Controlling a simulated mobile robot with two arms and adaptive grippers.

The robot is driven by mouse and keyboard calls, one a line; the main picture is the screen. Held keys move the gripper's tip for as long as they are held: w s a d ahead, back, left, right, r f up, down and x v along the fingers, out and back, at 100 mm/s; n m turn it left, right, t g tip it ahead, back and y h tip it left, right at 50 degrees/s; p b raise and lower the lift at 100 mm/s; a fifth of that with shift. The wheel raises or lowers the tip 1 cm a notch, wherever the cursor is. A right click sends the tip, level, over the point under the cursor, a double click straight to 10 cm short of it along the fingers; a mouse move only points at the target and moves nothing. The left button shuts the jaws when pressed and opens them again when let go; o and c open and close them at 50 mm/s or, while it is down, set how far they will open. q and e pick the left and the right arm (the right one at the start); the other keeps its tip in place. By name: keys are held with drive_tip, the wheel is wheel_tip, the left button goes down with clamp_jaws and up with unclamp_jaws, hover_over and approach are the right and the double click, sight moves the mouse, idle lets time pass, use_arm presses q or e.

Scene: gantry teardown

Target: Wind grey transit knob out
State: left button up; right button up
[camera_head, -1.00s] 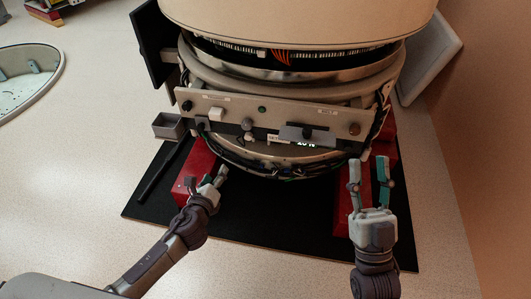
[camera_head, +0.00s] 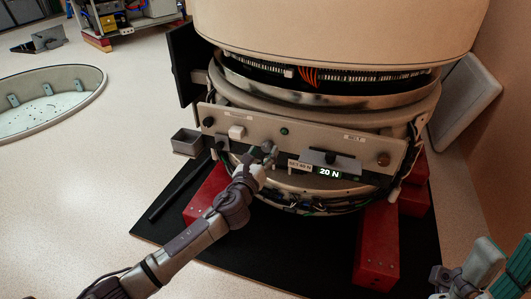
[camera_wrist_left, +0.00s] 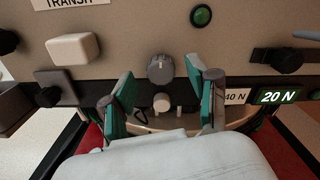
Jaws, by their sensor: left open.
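The grey knob (camera_wrist_left: 160,68) has a pale pointer mark and sits on the front panel, in the middle of the left wrist view. In the head view the knob (camera_head: 268,147) shows just past my left fingertips. My left gripper (camera_wrist_left: 160,82) is open, one finger on each side of the knob. I cannot tell whether either finger touches it. A smaller pale knob (camera_wrist_left: 162,102) is below it, between the fingers. My right gripper (camera_head: 463,278) is partly cut off at the lower right corner; its jaws cannot be read.
The panel also has a white button (camera_head: 236,132), a green button (camera_head: 284,131) and a lit "20 N" display (camera_head: 329,173). Red blocks (camera_head: 376,245) stand on the black mat (camera_head: 300,255). A small grey bin (camera_head: 187,142) is left of the panel.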

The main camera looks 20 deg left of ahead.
sight(267, 147)
use_arm(q)
drive_tip(key=shift+w, duration=1.25)
clamp_jaws()
